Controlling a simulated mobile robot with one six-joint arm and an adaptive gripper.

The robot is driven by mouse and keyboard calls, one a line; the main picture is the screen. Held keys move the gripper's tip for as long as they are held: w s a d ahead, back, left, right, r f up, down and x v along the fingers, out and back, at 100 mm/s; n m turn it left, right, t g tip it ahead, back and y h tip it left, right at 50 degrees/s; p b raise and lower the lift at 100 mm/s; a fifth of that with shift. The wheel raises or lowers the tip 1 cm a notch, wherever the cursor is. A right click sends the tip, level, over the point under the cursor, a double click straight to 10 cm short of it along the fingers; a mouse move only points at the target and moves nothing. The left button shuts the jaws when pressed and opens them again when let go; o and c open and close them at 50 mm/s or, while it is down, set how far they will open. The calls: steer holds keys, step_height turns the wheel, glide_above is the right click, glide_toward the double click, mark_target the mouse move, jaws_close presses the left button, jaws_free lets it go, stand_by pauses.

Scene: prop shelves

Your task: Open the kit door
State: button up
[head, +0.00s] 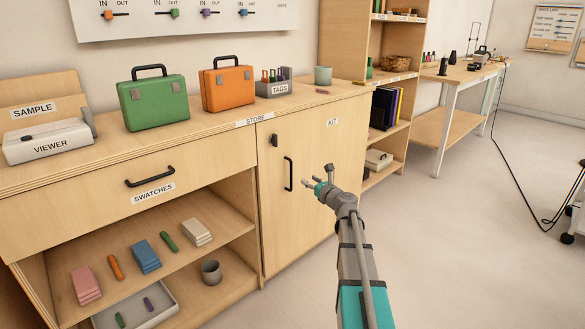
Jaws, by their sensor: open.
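My gripper (308,183) is open and empty in front of the door, just right of the handle in the picture. It appears apart from the handle, though the exact depth gap is hard to tell.
A swatches drawer (140,190) with a black handle is left of the door, over open shelves with swatches and a tray (135,308). Green (155,102) and orange (228,86) cases stand on the counter.

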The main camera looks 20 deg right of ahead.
steer(key=w, duration=0.4)
steer(key=w+a, duration=0.1)
steer(key=w, duration=0.3)
steer(key=w+a, duration=0.1)
steer(key=w, duration=0.4)
jaws_close()
